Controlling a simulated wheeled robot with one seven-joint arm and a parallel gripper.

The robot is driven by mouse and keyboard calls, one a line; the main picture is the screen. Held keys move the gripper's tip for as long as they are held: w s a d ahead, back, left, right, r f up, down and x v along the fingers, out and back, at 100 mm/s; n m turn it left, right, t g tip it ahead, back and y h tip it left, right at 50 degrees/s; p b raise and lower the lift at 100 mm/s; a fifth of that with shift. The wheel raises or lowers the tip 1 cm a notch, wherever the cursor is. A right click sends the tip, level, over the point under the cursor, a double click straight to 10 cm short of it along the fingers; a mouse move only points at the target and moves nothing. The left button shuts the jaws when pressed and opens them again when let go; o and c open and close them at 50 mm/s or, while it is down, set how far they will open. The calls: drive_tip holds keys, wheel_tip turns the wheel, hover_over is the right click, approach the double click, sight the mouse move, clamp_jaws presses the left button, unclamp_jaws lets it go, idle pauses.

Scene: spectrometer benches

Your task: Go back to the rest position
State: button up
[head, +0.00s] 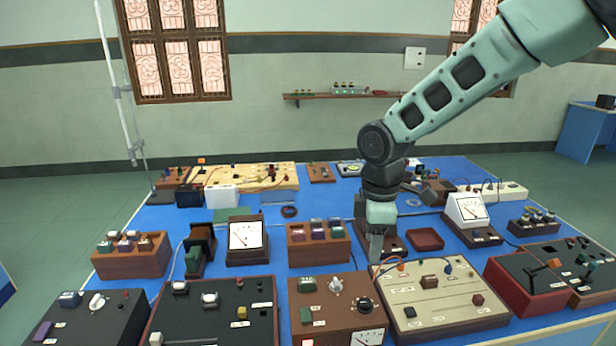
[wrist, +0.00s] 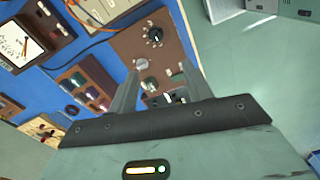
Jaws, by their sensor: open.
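My gripper (head: 376,248) hangs from the arm over the middle of the blue table (head: 272,270) in the head view, pointing down. In the wrist view my gripper (wrist: 158,85) shows two fingers apart with nothing held between them. Beyond the fingers is a brown box with knobs (wrist: 150,45), which stands at the front of the table in the head view (head: 335,300). I cannot tell the exact height of the fingertips above the table.
A beige panel with wires (head: 440,295) lies just right of the brown box. A white-faced meter (head: 247,240) and a three-part block (head: 318,245) stand to the left. A small red tray (head: 425,239) and another meter (head: 467,212) are to the right. Free room is narrow.

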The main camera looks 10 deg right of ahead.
drive_tip(key=s+a+r+m, duration=0.1)
drive_tip(key=s+m, duration=0.1)
drive_tip(key=s, duration=0.7)
drive_tip(key=s+a+r+m, duration=0.1)
drive_tip(key=s+a+m, duration=0.1)
drive_tip(key=s, duration=0.7)
drive_tip(key=s+a+r+m, duration=0.2)
drive_tip(key=s+m, duration=0.1)
drive_tip(key=s, duration=0.5)
drive_tip(key=shift+s+a+m+y, duration=0.25)
drive_tip(key=shift+s+m+y, duration=0.05)
drive_tip(key=shift+s, duration=0.1)
